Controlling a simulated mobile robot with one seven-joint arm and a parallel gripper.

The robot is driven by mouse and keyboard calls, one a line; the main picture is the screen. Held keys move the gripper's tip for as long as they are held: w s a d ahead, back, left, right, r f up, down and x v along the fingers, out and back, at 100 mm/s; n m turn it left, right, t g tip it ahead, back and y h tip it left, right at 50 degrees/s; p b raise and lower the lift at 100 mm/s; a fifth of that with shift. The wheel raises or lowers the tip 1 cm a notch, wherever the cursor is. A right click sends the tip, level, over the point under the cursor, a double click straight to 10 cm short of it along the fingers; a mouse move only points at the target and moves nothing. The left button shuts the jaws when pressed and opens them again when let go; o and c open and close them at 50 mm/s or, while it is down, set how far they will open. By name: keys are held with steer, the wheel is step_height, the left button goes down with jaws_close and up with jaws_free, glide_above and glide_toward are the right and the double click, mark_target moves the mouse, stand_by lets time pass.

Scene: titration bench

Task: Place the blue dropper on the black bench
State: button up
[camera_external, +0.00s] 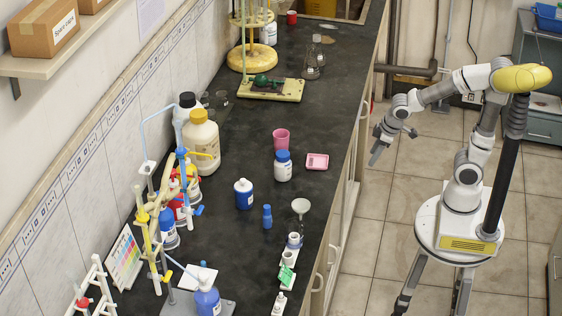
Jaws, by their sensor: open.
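A small slim blue bottle (267,217), which looks like the blue dropper, stands upright on the black bench (235,145). It is in the lower middle of the view, just left of a white funnel. My gripper (375,158) hangs over the floor to the right of the bench's front edge, apart from the bench and the dropper. I see nothing held in it. Its jaws are small in this view and look open.
A larger blue bottle (244,194) stands left of the dropper, and a white funnel (301,206) stands to its right. A white blue-capped bottle (283,166), pink cup (281,139) and pink tray (317,161) are behind. The bench is clear around (330,110).

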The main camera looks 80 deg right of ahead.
steer(key=s+a+r+t+p, duration=0.1)
steer(key=s+r+p, duration=0.2)
steer(key=r, duration=0.5)
steer(key=s+a+r+y+p, duration=0.1)
steer(key=s+r+p, duration=0.3)
steer(key=s+r, duration=0.2)
step_height(320, 180, up, 2)
steer(key=shift+s+a+m+t+p, duration=0.2)
steer(key=shift+m+t+p, duration=0.1)
steer(key=shift+m+t, duration=0.1)
